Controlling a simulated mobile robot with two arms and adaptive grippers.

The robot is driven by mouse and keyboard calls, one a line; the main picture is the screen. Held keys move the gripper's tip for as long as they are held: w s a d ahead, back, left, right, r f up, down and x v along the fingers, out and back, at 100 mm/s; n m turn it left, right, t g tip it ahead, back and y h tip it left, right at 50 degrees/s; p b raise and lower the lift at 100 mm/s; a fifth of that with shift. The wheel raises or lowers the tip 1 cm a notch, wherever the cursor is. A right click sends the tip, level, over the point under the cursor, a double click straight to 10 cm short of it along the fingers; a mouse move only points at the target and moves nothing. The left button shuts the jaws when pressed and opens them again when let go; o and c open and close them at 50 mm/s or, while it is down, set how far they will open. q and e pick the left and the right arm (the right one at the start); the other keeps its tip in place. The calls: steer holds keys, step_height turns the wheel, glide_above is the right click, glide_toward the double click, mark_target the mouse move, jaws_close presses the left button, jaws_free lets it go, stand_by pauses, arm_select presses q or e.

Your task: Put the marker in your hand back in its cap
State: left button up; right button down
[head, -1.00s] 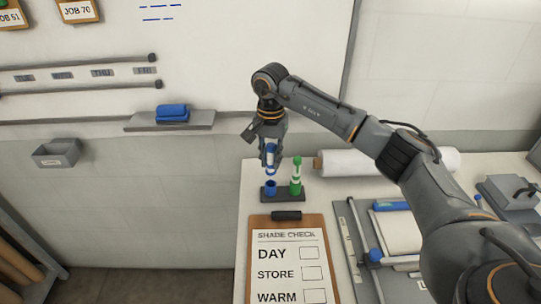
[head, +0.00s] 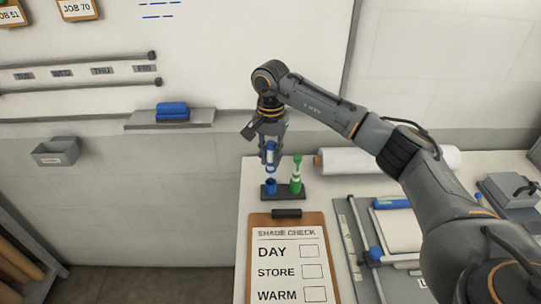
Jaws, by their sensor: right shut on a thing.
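My right gripper (head: 269,160) points down over the back left of the table and is shut on a blue and white marker (head: 270,150). A blue cap (head: 270,186) stands open end up in a dark holder (head: 283,194), just below the marker. The marker's lower end appears right above the cap, with a small gap; its tip is too small to make out. A green and white marker (head: 296,175) stands upright in the same holder, to the right of the blue cap. My left gripper is not in view.
A clipboard (head: 265,225) with a shade check sheet lies in front of the holder. A white roll (head: 340,161) lies behind and to the right. A blue eraser (head: 172,111) rests on the whiteboard ledge (head: 140,121) at the left.

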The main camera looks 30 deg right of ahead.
mark_target(271, 169)
steer(key=shift+f+b, duration=1.75)
steer(key=shift+f, duration=0.55)
stand_by(0.5)
steer(key=c, duration=1.1)
jaws_free()
steer(key=shift+c, duration=0.2)
steer(key=shift+r, duration=0.1)
step_height(271, 169, up, 12)
steer(key=shift+f, duration=0.1)
